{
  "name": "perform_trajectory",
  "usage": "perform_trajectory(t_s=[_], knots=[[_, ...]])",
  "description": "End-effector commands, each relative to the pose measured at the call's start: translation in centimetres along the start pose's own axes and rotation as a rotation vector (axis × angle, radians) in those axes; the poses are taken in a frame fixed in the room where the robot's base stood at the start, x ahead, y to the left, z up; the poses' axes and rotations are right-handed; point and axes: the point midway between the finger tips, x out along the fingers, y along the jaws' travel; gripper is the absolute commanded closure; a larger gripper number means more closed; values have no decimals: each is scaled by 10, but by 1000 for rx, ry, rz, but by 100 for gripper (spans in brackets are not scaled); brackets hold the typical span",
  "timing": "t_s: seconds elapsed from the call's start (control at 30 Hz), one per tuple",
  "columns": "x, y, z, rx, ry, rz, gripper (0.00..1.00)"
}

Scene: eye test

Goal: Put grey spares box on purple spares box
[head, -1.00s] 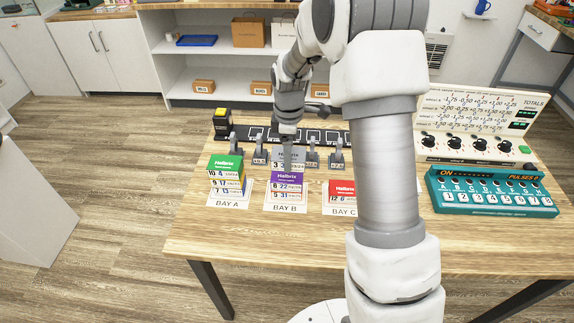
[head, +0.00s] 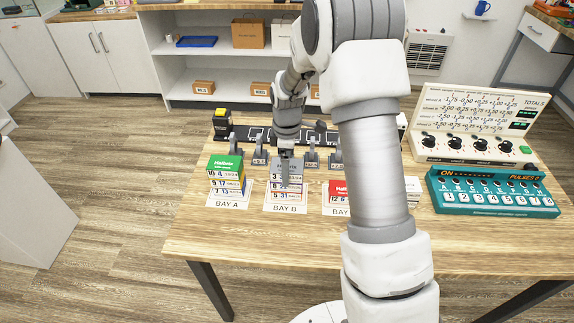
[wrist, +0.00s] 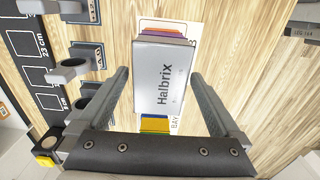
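The grey spares box (head: 288,164) is over the purple spares box at BAY B, on top of that stack in the head view. In the wrist view the grey box (wrist: 160,78) lies between my fingertips, label "Halbrix" up. The purple spares box (wrist: 165,33) shows only as a strip past the grey box's far edge. Whether the grey box rests fully on it, I cannot tell.
A stack with a green top box (head: 225,164) stands at BAY A on the left. A red box (head: 337,188) stands at BAY C, partly behind my arm. A teal pulse panel (head: 492,193) is at right. The table's front strip is clear.

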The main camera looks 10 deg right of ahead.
Motion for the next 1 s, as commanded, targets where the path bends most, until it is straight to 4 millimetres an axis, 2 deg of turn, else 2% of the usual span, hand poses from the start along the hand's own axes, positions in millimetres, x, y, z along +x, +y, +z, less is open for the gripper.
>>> perform_trajectory(t_s=[0.2, 0.33, 0.7, 0.83, 1.0], knots=[[-2, 0, 0, 0, 0, 0, 0], [-14, 1, 0, 0, 1, 3, 0], [-91, 1, 0, 0, 1, 3, 0], [-110, 1, 0, 0, 1, 3, 0], [-125, -1, 0, 6, 1, 4, 0]])
